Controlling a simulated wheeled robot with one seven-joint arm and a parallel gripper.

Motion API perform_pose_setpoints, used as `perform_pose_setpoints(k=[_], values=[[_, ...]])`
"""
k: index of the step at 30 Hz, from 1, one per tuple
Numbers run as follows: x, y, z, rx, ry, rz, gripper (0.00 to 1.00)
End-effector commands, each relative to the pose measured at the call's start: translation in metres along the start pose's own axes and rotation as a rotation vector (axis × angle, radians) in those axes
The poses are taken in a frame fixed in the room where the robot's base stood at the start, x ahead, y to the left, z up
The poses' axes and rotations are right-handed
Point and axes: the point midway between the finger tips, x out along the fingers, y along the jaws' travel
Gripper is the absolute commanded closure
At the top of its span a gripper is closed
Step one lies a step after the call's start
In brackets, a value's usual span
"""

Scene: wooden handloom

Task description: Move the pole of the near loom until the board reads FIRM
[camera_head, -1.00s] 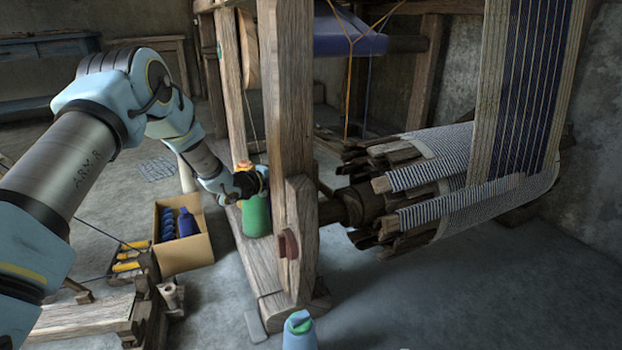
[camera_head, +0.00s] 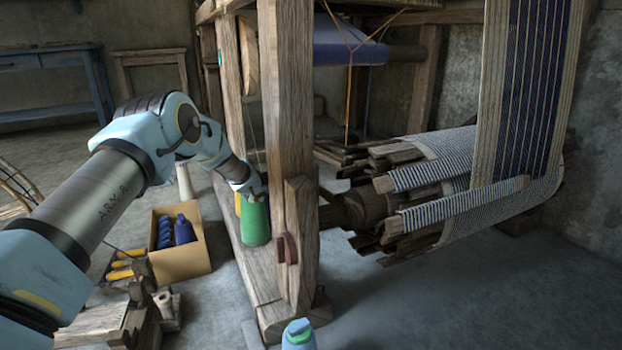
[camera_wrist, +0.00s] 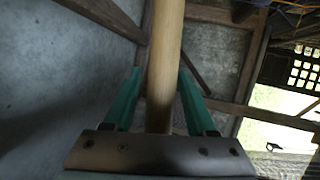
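The near loom (camera_head: 287,100) stands in the middle of the head view, its thick upright post in front and a beam wound with striped cloth (camera_head: 465,205) to the right. My gripper (camera_wrist: 160,80) has two green fingers, which show in the wrist view. A light, round wooden pole (camera_wrist: 164,50) runs up between them. A gap shows at the left finger; the right finger is close to the pole, and I cannot tell if it touches. In the head view my gripper is at the post's left, with its fingers largely hidden. I see no readable board.
A green cone (camera_head: 255,222) stands on the loom's base beam beside my gripper. A cardboard box (camera_head: 187,258) with blue bottles sits left of it. A blue table (camera_head: 40,65) stands at the back left. Floor is open at the right.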

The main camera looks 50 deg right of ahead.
Motion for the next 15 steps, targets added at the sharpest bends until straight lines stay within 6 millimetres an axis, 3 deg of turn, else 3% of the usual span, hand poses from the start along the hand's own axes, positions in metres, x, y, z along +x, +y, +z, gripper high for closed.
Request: perform_pose_setpoints(k=[1, 15], values=[[-0.0001, -0.0001, 0.0, 0.0, 0.0, 0.0, 0.51], [-0.0002, 0.0, 0.0, 0.0, 0.0, 0.0, 1.0]])
